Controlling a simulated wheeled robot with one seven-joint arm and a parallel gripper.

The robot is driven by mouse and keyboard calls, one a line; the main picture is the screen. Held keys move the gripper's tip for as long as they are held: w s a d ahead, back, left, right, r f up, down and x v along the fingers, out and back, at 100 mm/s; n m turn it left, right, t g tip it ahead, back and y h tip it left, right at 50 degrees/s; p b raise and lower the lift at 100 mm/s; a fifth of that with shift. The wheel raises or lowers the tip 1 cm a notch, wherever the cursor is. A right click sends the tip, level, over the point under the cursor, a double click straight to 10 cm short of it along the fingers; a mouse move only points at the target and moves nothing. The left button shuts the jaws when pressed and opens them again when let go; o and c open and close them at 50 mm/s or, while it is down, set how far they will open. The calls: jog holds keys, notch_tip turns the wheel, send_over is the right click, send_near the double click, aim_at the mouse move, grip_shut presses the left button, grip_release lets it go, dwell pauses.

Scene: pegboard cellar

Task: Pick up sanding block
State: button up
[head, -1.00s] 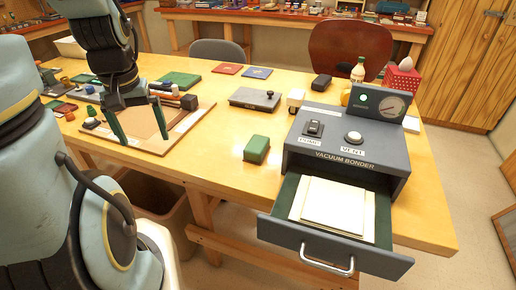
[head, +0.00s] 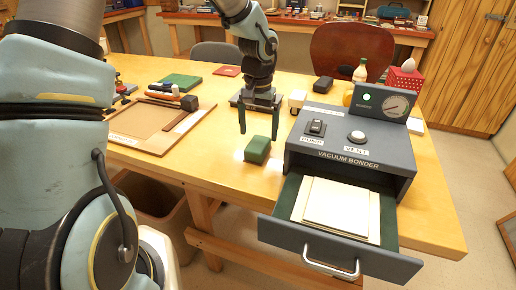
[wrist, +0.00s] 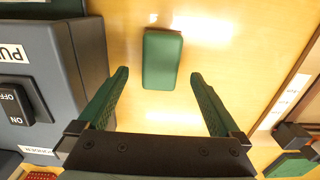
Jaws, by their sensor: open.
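The sanding block appears to be the small green block (head: 257,150) lying flat on the table, left of the vacuum bonder. In the wrist view the green block (wrist: 162,58) lies just beyond the fingertips, lined up with the gap between them. My gripper (head: 258,133) is open and empty, fingers pointing down above and slightly behind the block in the head view. In the wrist view the two green fingers of my gripper (wrist: 159,76) stand wide apart, wider than the block. No contact shows.
The grey vacuum bonder (head: 350,143) stands close on the right, its drawer (head: 330,248) pulled out with pale sheets inside. A wooden board (head: 150,128) with a dark block (head: 189,103) on its corner lies left. Bare table surrounds the green block.

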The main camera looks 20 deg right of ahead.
aim_at(259, 142)
jog(key=shift+w+d+f+p, duration=0.15)
jog(key=shift+f+p, duration=0.3)
jog(key=shift+f, duration=0.9)
jog(key=shift+w+f+p, duration=0.1)
jog(key=shift+f+p, duration=0.3)
jog(key=shift+f, duration=0.9)
jog(key=shift+c, duration=0.2)
grip_shut()
notch_tip(259, 142, up, 10)
jog(key=shift+r+b, duration=0.1)
jog(key=shift+b, duration=0.85)
